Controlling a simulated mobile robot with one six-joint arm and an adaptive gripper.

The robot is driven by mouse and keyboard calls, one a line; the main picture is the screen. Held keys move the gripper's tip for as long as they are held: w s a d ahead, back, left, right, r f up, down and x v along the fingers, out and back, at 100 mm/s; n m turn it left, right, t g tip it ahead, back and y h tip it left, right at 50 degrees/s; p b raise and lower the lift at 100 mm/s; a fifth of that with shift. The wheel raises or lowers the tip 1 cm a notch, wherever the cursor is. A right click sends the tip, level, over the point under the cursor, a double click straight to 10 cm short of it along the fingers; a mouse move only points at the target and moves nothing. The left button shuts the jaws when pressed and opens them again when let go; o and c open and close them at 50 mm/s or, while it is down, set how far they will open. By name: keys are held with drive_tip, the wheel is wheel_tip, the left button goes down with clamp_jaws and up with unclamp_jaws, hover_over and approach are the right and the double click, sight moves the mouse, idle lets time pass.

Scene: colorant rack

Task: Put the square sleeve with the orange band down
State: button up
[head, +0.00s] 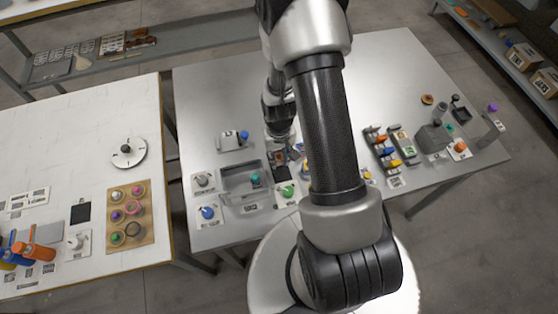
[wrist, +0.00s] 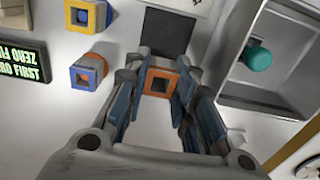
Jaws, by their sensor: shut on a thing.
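The sleeve's square opening faces the wrist camera, between the two fingers. In the wrist view a dark square pad (wrist: 169,32) lies just beyond the sleeve. In the head view my gripper (head: 279,148) is over the left part of the grey table, with the sleeve partly hidden below it and the dark pad (head: 281,173) close by. I cannot tell whether the sleeve touches the surface.
Two other sleeves, blue and orange (wrist: 88,70) and blue and yellow (wrist: 87,14), stand left in the wrist view. A grey tray (wrist: 281,98) with a teal-knobbed piece (wrist: 257,59) is at right. A black display (wrist: 22,66) is at far left. The table's back is clear.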

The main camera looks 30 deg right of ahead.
drive_tip(key=shift+f, duration=1.25)
drive_tip(key=shift+f+b, duration=0.2)
drive_tip(key=shift+b, duration=0.15)
drive_tip(key=o, duration=0.8)
drive_tip(key=shift+r, duration=0.1)
